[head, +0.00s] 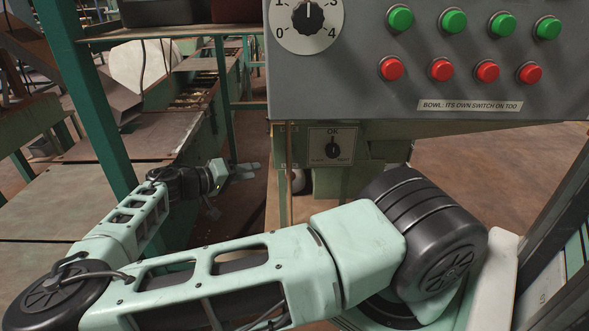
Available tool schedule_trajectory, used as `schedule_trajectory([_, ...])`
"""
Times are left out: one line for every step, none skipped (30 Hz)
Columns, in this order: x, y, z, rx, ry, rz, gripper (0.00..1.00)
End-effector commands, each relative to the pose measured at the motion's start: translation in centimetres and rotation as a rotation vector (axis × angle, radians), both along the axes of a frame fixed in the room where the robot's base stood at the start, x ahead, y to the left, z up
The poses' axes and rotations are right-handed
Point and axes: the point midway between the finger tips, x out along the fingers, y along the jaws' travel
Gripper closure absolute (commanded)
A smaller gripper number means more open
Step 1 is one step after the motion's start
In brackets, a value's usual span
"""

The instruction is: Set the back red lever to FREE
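I see no red lever and no FREE marking in the head view. My gripper (248,171) is at the far end of my outstretched arm, left of the middle of the picture. It points right, in front of a green machine frame and near the left side of a narrow post. Its fingers are small and seen side-on, so I cannot tell whether they are open or shut. I see nothing held in it.
A grey control panel (390,100) with green and red buttons and a dial (308,16) fills the upper right. A small switch plate marked OK (331,146) is below it. A green upright (92,95) stands left, beside flat metal covers (60,190). Brown floor (480,165) shows right.

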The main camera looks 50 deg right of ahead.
Motion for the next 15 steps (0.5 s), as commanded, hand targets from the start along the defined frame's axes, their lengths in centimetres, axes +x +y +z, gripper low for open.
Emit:
schedule_trajectory([0.3,0.0,-0.3,0.000,-0.072,-0.004,0.67])
schedule_trajectory([0.5,0.0,-0.2,0.001,-0.108,-0.006,0.67])
schedule_trajectory([0.7,0.0,-0.1,0.004,-0.143,-0.009,0.67])
schedule_trajectory([0.8,-0.1,-0.1,0.005,-0.161,-0.010,0.67])
schedule_trajectory([0.8,-0.2,-0.1,0.006,-0.173,-0.012,0.67])
schedule_trajectory([0.8,-0.4,-0.1,0.007,-0.181,-0.014,0.67])
schedule_trajectory([0.7,-0.6,-0.2,0.008,-0.183,-0.015,0.67])
schedule_trajectory([0.7,-0.9,-0.3,0.007,-0.182,-0.015,0.67])
schedule_trajectory([0.5,-1.4,-0.4,0.007,-0.182,-0.015,0.67])
schedule_trajectory([0.4,-1.9,-0.6,0.006,-0.180,-0.016,0.67])
schedule_trajectory([0.3,-2.4,-0.7,0.006,-0.179,-0.017,0.67])
schedule_trajectory([0.1,-3.1,-0.9,0.005,-0.179,-0.016,0.67])
schedule_trajectory([0.0,-3.6,-1.1,0.006,-0.179,-0.017,0.67])
schedule_trajectory([-0.2,-4.2,-1.3,0.006,-0.179,-0.017,0.67])
schedule_trajectory([-0.4,-5.0,-1.5,0.006,-0.177,-0.018,0.67])
